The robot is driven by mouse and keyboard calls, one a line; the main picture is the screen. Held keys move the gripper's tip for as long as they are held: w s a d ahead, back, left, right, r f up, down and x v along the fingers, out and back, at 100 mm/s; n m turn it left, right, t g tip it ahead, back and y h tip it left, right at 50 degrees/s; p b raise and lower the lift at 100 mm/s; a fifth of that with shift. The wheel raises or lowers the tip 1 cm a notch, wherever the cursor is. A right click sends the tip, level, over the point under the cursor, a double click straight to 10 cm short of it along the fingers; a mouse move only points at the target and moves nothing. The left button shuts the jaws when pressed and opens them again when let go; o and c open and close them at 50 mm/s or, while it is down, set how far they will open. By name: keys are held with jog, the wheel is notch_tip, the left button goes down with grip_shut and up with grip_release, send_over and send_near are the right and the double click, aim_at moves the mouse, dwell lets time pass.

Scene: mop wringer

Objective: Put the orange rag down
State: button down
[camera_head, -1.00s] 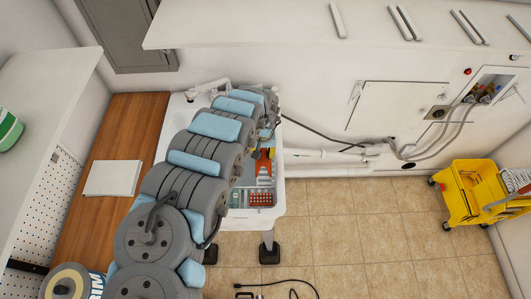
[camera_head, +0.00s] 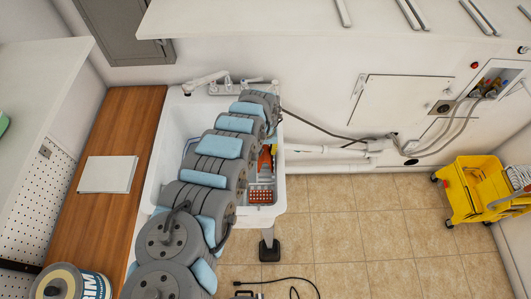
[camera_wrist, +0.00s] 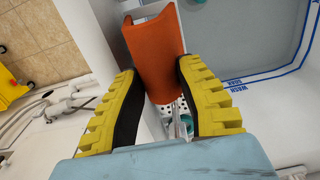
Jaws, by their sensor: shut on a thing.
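The orange rag (camera_wrist: 155,50) hangs as a curved, folded sheet between the yellow fingers of my gripper (camera_wrist: 157,70) in the wrist view. The gripper is shut on it. In the head view, a small part of the orange rag (camera_head: 265,161) shows beside my arm, over the right side of the white sink (camera_head: 285,185). My arm hides most of the gripper there. The wrist view shows the rag near the sink's rim, with the grey basin floor (camera_wrist: 240,35) to the right. I cannot tell whether its lower end touches anything.
An orange-red perforated piece (camera_head: 261,196) sits at the sink's right front. A wooden counter (camera_head: 120,120) with a white stack (camera_head: 108,174) lies left. A yellow mop bucket (camera_head: 480,185) stands right on the tiled floor. A dark hose (camera_head: 320,133) runs along the wall. The middle floor is mostly clear.

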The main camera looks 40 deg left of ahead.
jog(key=shift+f+b, duration=0.3)
jog(key=shift+f, duration=0.4)
jog(key=shift+r, duration=0.1)
jog(key=c, duration=0.8)
grip_release()
